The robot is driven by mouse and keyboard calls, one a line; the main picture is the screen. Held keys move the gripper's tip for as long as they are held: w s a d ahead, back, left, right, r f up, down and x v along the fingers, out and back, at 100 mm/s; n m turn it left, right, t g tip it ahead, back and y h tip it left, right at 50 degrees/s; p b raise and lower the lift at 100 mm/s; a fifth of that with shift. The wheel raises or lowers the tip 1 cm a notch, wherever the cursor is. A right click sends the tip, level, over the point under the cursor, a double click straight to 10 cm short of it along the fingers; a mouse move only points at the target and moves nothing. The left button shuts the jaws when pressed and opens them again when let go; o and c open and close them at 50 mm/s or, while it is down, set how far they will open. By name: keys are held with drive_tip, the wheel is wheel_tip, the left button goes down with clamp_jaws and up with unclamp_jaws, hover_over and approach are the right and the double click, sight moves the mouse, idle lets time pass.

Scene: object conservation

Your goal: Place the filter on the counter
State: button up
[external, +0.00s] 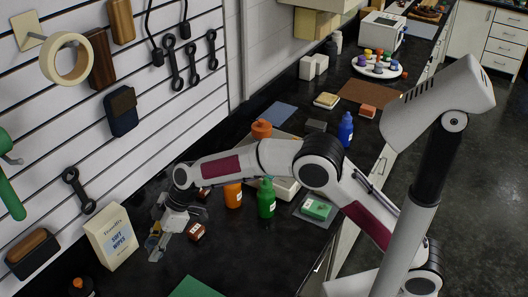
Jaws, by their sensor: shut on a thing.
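My gripper (178,214) is at the end of the arm, low over the dark counter (255,262) at the left. It is shut on a small pale thing (175,222) that is mostly hidden by the fingers. I cannot tell clearly that this is the filter, nor whether it touches the counter. No other thing in view can be made out as the filter.
A soft wipes box (112,238) stands left of the gripper. A small brown box (196,231), an orange bottle (233,195) and a green bottle (266,198) stand to its right. Pegboard tools hang behind. The front counter is mostly clear beside a green sheet (196,287).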

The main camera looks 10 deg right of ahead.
sight(160, 265)
drive_tip(key=shift+f, duration=0.1)
drive_tip(key=shift+f, duration=2.45)
drive_tip(key=shift+f, duration=0.1)
drive_tip(key=o, duration=1.1)
drive_tip(key=shift+c, duration=0.2)
drive_tip(key=v, duration=1.2)
